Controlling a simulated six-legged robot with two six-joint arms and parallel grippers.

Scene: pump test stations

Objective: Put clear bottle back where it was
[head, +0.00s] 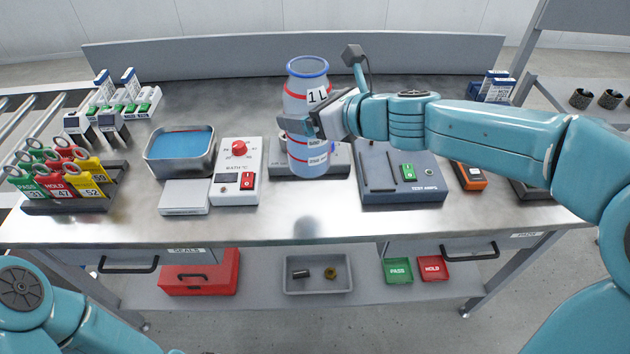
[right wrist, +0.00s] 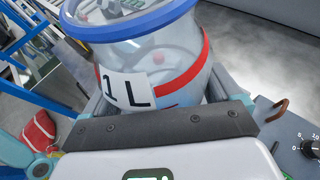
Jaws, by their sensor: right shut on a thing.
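The clear bottle (head: 308,153) has a blue rim, red bands and a 1 L label. It stands upright in the middle of the head view, in front of a grey holder or device (head: 337,160) on the bench. My right gripper (head: 312,124) is shut on the bottle's middle. I cannot tell whether the bottle's base touches the bench. In the right wrist view the bottle (right wrist: 180,65) sits between the fingers, its blue rim at the top. My left arm shows at the lower left of the head view, but its gripper is out of view.
Left of the bottle are a bath controller (head: 240,172) with a red knob, a tray of blue liquid (head: 180,146) and a tag rack (head: 70,190). Right of it are a grey test box (head: 400,172) and an orange meter (head: 468,176). The bench front (head: 290,229) is clear.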

